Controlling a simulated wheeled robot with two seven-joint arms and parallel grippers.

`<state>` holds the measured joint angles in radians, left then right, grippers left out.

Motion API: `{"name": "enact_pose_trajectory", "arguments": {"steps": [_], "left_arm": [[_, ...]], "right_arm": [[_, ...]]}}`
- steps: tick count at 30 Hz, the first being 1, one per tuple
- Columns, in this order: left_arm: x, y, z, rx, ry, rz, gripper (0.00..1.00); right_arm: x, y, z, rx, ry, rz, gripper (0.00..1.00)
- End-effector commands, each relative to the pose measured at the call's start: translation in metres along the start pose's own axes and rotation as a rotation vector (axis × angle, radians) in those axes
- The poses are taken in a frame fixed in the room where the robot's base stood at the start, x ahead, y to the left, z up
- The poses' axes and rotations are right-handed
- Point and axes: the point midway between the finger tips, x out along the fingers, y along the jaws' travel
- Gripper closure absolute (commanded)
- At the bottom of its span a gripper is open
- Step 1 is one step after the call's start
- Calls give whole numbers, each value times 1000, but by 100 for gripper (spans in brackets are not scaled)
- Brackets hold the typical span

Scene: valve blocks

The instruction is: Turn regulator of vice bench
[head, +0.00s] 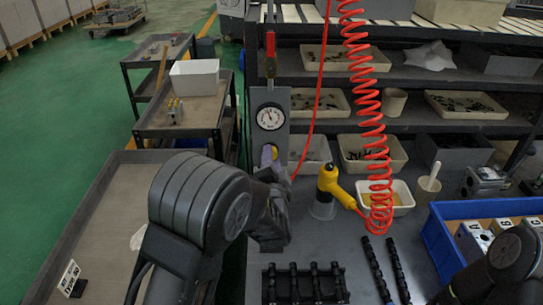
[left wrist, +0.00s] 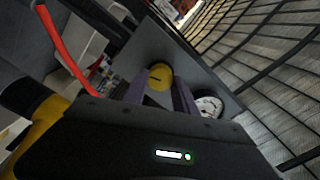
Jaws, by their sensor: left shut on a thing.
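The regulator's yellow knob (head: 274,152) is on a grey upright panel (head: 284,137), below a round pressure gauge (head: 269,117). In the left wrist view the yellow knob (left wrist: 160,76) has a dark mark on its face, and the gauge (left wrist: 209,106) is to its right. My left gripper (head: 267,158) is at the panel, shut on the yellow knob. Its purple fingers (left wrist: 158,94) lie on either side of the knob. My own wrist partly hides the knob in the head view. My right arm shows at the lower right, but its gripper is out of view.
A red coiled hose (head: 368,110) hangs right of the panel, and a thin red hose (head: 317,92) runs close beside it. A yellow-and-black tool (head: 331,184) stands on the bench (head: 321,244). A blue crate (head: 437,238) sits at the right. Black valve parts (head: 303,283) lie in front.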

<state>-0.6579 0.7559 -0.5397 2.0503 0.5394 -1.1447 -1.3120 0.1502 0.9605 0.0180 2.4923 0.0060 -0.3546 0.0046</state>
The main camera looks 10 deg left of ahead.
Motion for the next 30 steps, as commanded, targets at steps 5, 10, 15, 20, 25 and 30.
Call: {"name": "enact_pose_trajectory", "arguments": {"steps": [5, 10, 15, 20, 25, 30], "left_arm": [[0, 0, -1, 146, 3, 2, 100], [0, 0, -1, 249, 5, 2, 100], [0, 1, 0, 307, 5, 2, 100], [0, 1, 0, 329, 6, 2, 100], [0, 2, 0, 332, 6, 2, 100], [0, 2, 0, 331, 6, 2, 100]], "right_arm": [[-7, -2, 1, 2, -2, 2, 64], [-10, -3, 2, 3, -3, 4, 64], [-12, -3, 2, 3, -4, 4, 64], [-12, -3, 2, 3, -4, 5, 64], [-12, -3, 2, 3, -4, 5, 64], [-12, -4, 2, 3, -4, 4, 64]]}}
